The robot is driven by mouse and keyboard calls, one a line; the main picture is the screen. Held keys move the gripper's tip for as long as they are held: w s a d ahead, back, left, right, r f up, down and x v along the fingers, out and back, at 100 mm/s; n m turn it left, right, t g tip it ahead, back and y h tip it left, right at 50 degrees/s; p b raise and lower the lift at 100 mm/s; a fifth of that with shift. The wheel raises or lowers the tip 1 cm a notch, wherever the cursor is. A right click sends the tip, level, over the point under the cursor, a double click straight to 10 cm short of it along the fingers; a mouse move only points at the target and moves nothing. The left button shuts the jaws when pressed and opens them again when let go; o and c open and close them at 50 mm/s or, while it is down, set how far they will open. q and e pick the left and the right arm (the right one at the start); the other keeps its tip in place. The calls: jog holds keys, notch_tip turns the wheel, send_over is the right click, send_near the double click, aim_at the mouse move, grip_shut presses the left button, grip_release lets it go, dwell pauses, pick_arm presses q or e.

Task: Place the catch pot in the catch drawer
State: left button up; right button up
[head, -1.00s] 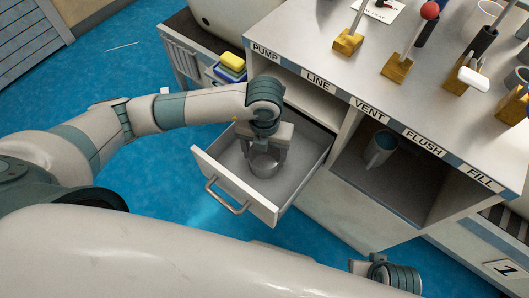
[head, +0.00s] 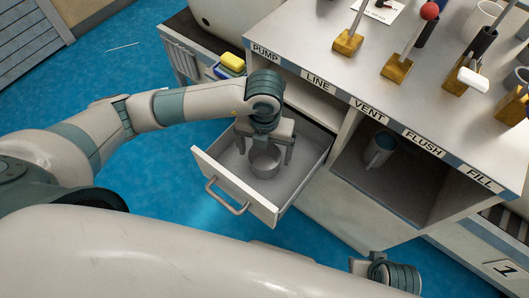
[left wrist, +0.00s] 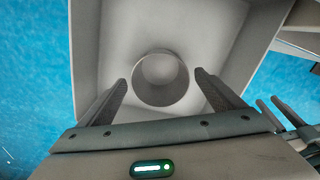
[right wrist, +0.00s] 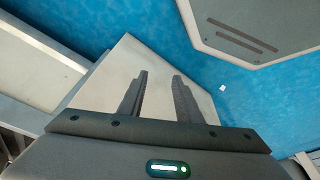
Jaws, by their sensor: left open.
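The catch pot (head: 264,166) is a small grey round cup. It stands upright inside the open catch drawer (head: 232,184), seeming to rest on its floor. In the left wrist view the pot (left wrist: 160,98) shows from above, with the drawer's pale wall (left wrist: 88,60) around it. My left gripper (head: 265,156) is open above the drawer. Its two fingers stand apart on either side of the pot, with gaps showing in the left wrist view. My right gripper (right wrist: 158,84) is open and empty, over a pale panel and away from the drawer.
A mug (head: 380,150) stands in the open bay right of the drawer. A yellow sponge (head: 232,61) lies behind my left arm. Blue floor is clear left of the drawer.

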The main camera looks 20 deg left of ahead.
pick_arm(q)
notch_tip(320, 180, up, 10)
jog(key=shift+p, duration=0.3)
pick_arm(e)
jog(key=shift+x, duration=1.2)
pick_arm(q)
jog(key=shift+r, duration=0.1)
pick_arm(e)
jog(key=shift+s, duration=0.1)
